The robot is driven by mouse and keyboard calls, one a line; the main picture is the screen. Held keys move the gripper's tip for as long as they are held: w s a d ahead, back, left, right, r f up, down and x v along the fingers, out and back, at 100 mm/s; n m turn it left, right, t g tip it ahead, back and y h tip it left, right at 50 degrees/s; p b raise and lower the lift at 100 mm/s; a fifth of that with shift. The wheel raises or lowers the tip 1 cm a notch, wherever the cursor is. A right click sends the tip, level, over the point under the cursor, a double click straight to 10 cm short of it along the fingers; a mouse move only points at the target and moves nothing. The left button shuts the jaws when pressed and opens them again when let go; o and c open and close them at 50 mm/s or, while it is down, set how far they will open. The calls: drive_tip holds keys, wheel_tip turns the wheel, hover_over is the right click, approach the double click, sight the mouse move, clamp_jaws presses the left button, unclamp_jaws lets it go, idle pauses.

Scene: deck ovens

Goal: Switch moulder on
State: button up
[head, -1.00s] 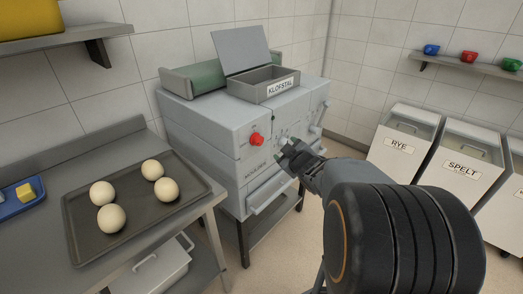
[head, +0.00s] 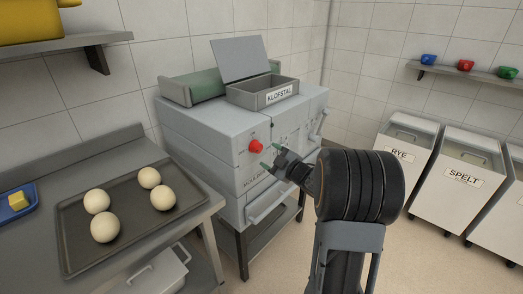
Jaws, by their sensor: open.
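The moulder (head: 215,137) is a grey box-shaped machine on a dark stand in the middle of the head view. A red knob (head: 255,146) sticks out of its front face. My gripper (head: 271,157) is open and empty in front of that face, just right of and below the red knob. Its green-tipped fingers point toward the machine. I cannot tell whether a fingertip touches the front. The gripper and wrist hide part of the front panel and its markings.
An open bin labelled KLOFSTAL (head: 262,93) sits on the moulder. At left, a tray (head: 78,245) with several dough balls rests on a steel table (head: 130,146). Flour bins labelled RYE (head: 396,170) and SPELT (head: 455,200) stand at right. Open floor lies in front.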

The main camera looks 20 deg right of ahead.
sight(260, 149)
drive_tip(key=shift+x, duration=2.75)
drive_tip(key=shift+c, duration=0.2)
drive_tip(key=shift+d, duration=0.1)
drive_tip(key=c, duration=0.9)
